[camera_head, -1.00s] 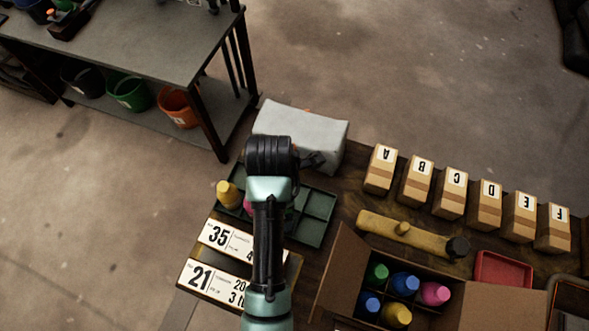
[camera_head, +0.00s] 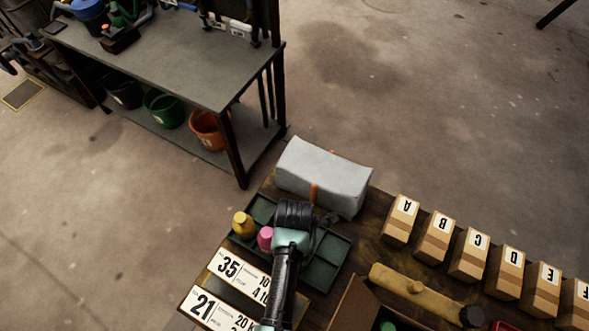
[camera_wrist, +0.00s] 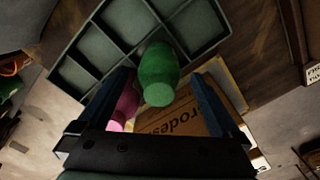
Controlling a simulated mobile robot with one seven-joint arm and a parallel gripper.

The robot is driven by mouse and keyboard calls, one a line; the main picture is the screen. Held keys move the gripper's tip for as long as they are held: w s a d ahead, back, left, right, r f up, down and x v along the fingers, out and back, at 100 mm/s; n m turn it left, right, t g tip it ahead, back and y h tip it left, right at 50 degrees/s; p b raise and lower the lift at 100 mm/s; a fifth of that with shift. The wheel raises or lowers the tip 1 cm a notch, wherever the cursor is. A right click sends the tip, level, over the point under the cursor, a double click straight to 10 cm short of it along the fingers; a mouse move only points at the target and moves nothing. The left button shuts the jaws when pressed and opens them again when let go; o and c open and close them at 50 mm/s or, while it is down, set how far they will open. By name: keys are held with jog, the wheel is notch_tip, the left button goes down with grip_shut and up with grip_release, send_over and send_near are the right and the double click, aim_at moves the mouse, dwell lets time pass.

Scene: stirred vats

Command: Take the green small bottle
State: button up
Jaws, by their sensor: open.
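In the wrist view a green small bottle (camera_wrist: 158,72) stands in or at the edge of the compartmented dark green tray (camera_wrist: 78,63). My gripper (camera_wrist: 163,80) is open, with its two fingers on either side of the bottle in the picture; I cannot tell whether they touch it. A pink bottle (camera_wrist: 124,104) is partly hidden by the left finger. In the head view the arm hides this green bottle, while the tray (camera_head: 338,250) shows beside the pink bottle (camera_head: 265,238) and a yellow bottle (camera_head: 243,225). Another green bottle (camera_head: 387,325) shows at the bottom edge, in a cardboard box (camera_head: 355,303).
A grey block (camera_head: 325,175) stands behind the tray. Labelled boxes, starting with A (camera_head: 400,220), line the right. A yellow tool (camera_head: 410,290) lies before them. Number cards (camera_head: 240,270) lie left of my arm. A shelf table (camera_head: 190,65) stands at the back left.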

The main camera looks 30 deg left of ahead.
jog(key=shift+f, duration=1.25)
grip_shut()
